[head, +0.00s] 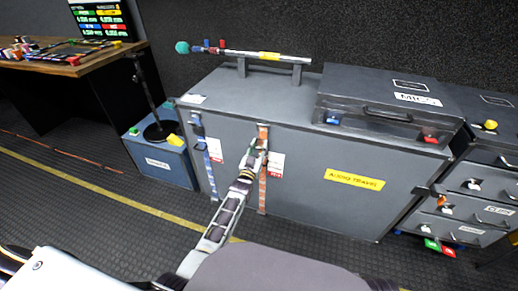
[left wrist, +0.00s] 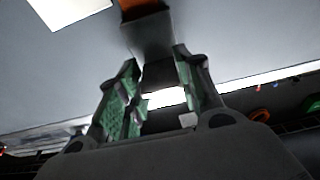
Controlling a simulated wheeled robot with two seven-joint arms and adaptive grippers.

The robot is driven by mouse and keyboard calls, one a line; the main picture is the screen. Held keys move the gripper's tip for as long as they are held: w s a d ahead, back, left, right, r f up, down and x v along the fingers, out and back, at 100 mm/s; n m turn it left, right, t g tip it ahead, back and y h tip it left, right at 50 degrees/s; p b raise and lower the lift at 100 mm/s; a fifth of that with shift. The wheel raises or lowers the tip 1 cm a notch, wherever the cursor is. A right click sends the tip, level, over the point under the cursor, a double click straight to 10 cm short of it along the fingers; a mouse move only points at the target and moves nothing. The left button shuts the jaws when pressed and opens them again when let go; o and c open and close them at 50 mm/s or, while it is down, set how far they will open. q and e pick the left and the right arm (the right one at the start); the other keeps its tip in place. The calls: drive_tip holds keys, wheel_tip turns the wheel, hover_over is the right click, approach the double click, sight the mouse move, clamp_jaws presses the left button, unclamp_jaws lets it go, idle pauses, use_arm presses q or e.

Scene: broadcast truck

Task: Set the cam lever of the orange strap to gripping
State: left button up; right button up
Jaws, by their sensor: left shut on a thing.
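The orange strap (head: 262,192) hangs down the front of the large grey case, with its upper end over the top edge. Its cam buckle sits high on the strap, mostly behind my left gripper (head: 256,152). In the left wrist view, the orange strap (left wrist: 140,8) runs into the grey buckle (left wrist: 148,36). A dark lever (left wrist: 158,74) reaches from it between the green-padded fingers of my left gripper (left wrist: 158,90). The fingers are shut on this lever. The lever's exact angle is hard to tell. My right gripper is not in view.
A blue strap (head: 209,168) hangs left of the orange one on the grey case (head: 310,195). Cards flank the straps. Drawers (head: 470,205) stand right, a blue box (head: 160,160) left.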

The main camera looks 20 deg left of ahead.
use_arm(q)
drive_tip(key=o, duration=1)
drive_tip(key=shift+s+a+f, duration=0.1)
drive_tip(key=shift+s+f, duration=0.25)
drive_tip(key=shift+s, duration=1.6)
drive_tip(key=shift+s+a+f, duration=0.1)
drive_tip(key=shift+s+f, duration=0.25)
drive_tip(key=shift+s, duration=1.65)
drive_tip(key=shift+s+f, duration=0.35)
drive_tip(key=shift+s, duration=1.6)
